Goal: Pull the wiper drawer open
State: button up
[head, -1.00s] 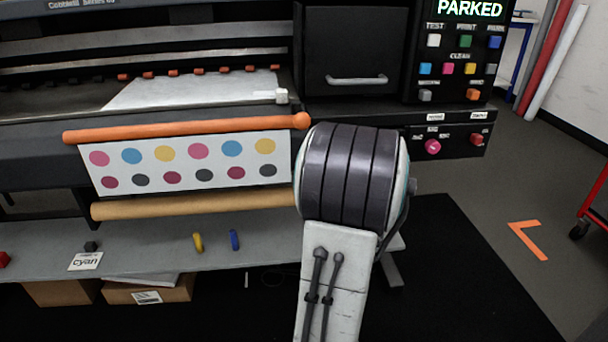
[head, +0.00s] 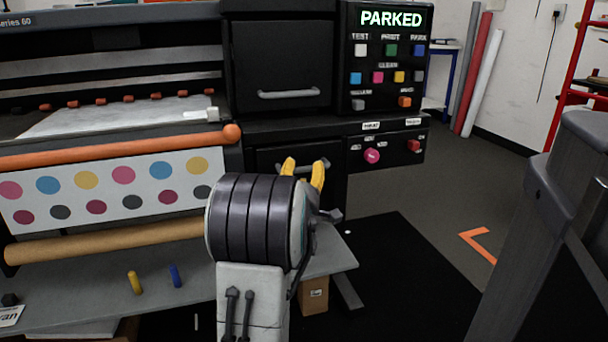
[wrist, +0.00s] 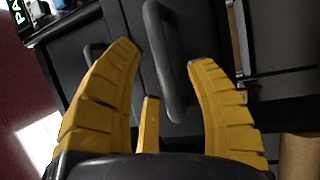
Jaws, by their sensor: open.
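The lower black drawer (head: 266,158) sits in the printer's front, under a black panel with its own grey handle (head: 289,94). I read no wiper label on either. The lower drawer's grey bar handle is partly hidden by my gripper (head: 304,170) in the head view. In the wrist view this handle (wrist: 165,65) runs between the spread yellow fingers of my gripper (wrist: 159,56). The fingers are open and not closed on it; whether one touches it I cannot tell. The drawer looks shut. The upper handle (wrist: 92,52) shows behind the left finger.
A control panel (head: 387,65) reading PARKED is right of the upper handle, with a pink knob (head: 372,155) and red switch (head: 414,146) below it. An orange bar (head: 120,149) and printed sheet are on the left. A grey shelf (head: 110,300) lies below.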

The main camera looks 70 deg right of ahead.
jog(key=shift+x, duration=1.05)
jog(key=shift+o, duration=0.4)
grip_shut()
